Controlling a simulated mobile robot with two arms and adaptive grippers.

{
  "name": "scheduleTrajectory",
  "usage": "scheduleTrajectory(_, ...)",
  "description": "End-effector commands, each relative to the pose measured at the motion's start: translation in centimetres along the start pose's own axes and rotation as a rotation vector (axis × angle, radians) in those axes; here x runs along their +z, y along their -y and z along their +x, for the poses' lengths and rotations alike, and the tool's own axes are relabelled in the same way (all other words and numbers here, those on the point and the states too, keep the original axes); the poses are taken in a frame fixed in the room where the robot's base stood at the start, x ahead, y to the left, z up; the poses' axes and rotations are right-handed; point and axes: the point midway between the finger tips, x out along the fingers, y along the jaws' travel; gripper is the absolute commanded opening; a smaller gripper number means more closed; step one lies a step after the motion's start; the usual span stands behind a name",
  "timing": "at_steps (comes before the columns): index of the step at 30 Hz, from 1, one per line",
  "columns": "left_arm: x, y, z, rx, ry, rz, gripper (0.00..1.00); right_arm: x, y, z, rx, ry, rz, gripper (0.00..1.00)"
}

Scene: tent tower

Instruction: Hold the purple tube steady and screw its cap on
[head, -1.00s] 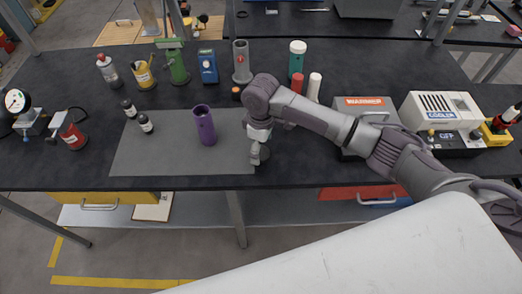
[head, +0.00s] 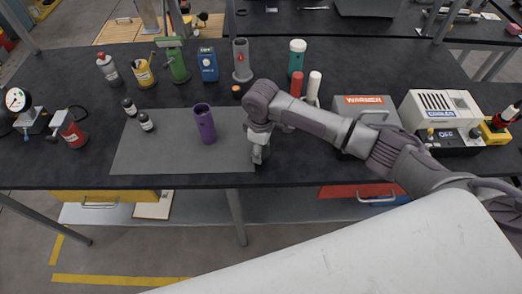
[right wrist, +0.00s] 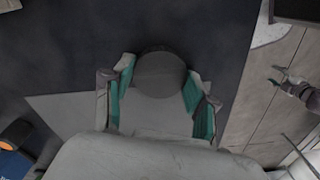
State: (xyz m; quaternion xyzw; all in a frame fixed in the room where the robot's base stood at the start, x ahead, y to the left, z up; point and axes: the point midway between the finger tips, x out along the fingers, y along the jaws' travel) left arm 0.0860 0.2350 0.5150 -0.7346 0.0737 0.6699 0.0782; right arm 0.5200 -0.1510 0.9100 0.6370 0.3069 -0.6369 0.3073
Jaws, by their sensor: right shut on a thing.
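The purple tube (head: 204,125) stands upright on the grey mat in the head view, its open top facing up. My right gripper (head: 259,158) is low over the table, to the right of the tube and by the mat's right edge, apart from the tube. In the right wrist view, the right gripper (right wrist: 158,95) has its teal-padded fingers shut around a dark grey round piece (right wrist: 160,72), which looks like a cap. In the head view this piece is mostly hidden by the gripper.
A small orange-topped piece (head: 237,91) lies behind the mat. The red tube (head: 296,85) and white tube (head: 314,85) stand behind my right arm. The table's front edge is close.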

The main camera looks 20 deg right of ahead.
Motion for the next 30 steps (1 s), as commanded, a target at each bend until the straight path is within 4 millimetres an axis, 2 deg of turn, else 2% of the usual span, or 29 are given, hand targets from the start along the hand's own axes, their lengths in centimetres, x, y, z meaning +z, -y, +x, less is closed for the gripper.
scheduleTrajectory(8,0.0,0.0,0.3,0.0,0.0,0.0,0.63,-0.1,-0.1,-0.7,0.001,-0.002,0.001,0.42)
scheduleTrajectory(14,0.1,0.0,1.3,0.0,0.0,0.0,0.63,-0.1,-0.1,-3.6,0.003,-0.005,0.0,0.42)
scheduleTrajectory(24,0.2,-0.1,2.6,0.0,0.0,0.0,0.63,7.3,0.9,-8.2,0.004,0.001,0.0,0.42)
scheduleTrajectory(30,0.3,-0.1,3.0,0.0,0.0,0.0,0.63,10.3,1.3,-10.1,0.001,0.0,0.001,0.42)
